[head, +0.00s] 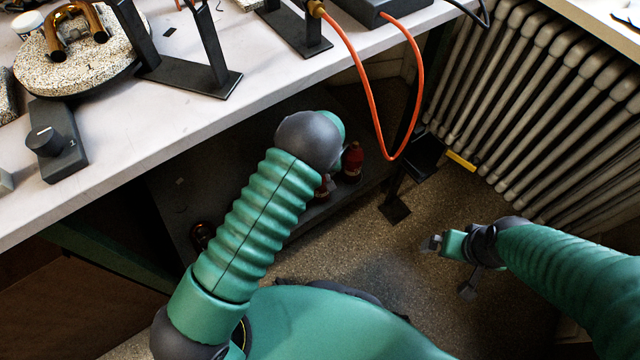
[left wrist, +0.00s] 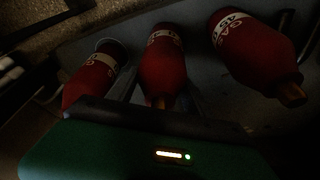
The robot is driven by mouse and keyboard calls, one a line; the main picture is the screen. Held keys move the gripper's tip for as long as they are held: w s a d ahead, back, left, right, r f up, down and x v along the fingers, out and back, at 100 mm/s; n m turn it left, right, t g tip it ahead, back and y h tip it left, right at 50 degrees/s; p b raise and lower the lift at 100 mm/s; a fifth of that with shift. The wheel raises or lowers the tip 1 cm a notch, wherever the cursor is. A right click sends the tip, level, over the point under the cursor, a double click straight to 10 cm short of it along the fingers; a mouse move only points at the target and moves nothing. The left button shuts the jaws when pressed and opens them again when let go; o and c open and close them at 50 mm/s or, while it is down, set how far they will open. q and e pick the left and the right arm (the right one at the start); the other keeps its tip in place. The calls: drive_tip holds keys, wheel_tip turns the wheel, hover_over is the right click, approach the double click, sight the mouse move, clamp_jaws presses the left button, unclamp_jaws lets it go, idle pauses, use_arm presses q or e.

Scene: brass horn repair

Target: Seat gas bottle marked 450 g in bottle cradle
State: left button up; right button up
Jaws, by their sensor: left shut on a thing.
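Three red gas bottles show in the left wrist view: a left bottle (left wrist: 92,78), a middle bottle (left wrist: 164,62) and a right bottle (left wrist: 250,50). In the head view my left arm hides this gripper; a red bottle (head: 352,163) shows just right of the wrist, under the table. My right gripper (head: 450,266) is open and empty above the floor. I cannot make out the bottle cradle for certain.
The white tabletop (head: 130,130) overhangs the dark lower shelf. An orange hose (head: 416,75) hangs over its edge. A black stand (head: 426,153) with a yellow strip stands by the radiator (head: 540,95). The floor around my right gripper is clear.

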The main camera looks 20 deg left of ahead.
use_arm(q)
clamp_jaws()
